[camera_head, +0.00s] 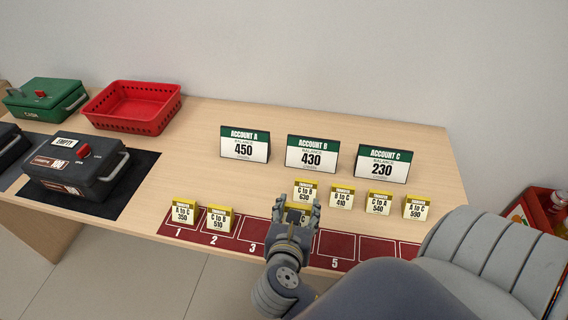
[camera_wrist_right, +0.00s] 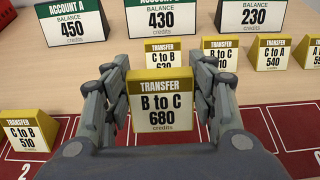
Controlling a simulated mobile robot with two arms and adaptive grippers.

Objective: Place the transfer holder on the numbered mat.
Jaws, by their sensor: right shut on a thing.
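My right gripper (camera_head: 296,208) is shut on a yellow-topped transfer holder marked "B to C 680" (camera_wrist_right: 160,105). The holder stands upright between its fingers in the right wrist view. In the head view the gripper hides most of it. They are over the dark red numbered mat (camera_head: 337,245), between the visible numbers 3 and 5. I cannot tell whether the holder touches the mat. Holder "A to C 350" (camera_head: 184,215) stands at number 1 and "C to B 510" (camera_head: 219,222) at number 2. My left gripper is not in view.
Several transfer holders, including "C to A 540" (camera_head: 379,204), stand in a row behind the mat. Three account signs, including Account B (camera_head: 311,155), stand farther back. A red basket (camera_head: 132,106) and dark cash box (camera_head: 76,168) are at left. The mat's right part is bare.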

